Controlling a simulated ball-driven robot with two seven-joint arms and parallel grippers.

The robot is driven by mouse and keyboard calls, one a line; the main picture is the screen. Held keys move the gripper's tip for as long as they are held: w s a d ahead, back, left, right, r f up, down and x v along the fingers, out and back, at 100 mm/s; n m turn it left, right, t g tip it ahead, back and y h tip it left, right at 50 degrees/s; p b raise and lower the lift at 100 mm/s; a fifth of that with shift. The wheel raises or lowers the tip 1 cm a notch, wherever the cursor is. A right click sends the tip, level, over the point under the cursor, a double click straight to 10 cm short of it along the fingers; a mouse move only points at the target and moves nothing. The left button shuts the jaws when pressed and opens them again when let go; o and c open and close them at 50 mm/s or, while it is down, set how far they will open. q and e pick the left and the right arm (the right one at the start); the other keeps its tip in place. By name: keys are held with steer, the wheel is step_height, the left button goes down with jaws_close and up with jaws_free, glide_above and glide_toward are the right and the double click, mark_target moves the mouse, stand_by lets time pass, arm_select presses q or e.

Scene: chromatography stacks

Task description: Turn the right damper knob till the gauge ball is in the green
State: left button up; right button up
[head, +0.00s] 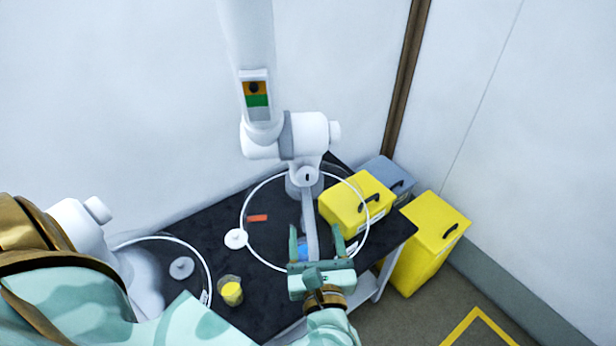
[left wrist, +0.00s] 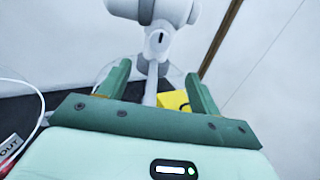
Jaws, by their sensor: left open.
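The right extraction arm has a gauge (head: 256,94) on its white tube. Its dark ball (head: 254,87) sits in the orange part, above the green band (head: 257,101). A white knob (head: 335,131) sticks out at the right of the joint below. My left gripper (head: 316,232) is open in front of the clear round hood (head: 243,208), well below the knob. A pale grey bar (head: 309,212) under the joint shows between its fingers; I cannot tell whether they touch it. The bar also shows in the left wrist view (left wrist: 151,88). My right gripper is out of view.
A black-topped table (head: 215,225) carries a yellow case (head: 345,205), a grey case (head: 383,170) and a jar with yellow contents (head: 231,291). Another yellow box (head: 425,250) stands right of the table. A second white hood (head: 207,270) is at left. The floor at right is free.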

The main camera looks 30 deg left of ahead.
mark_target(307, 179)
arm_select(q)
steer(key=x, duration=1.4)
steer(key=shift+w+a, duration=0.1)
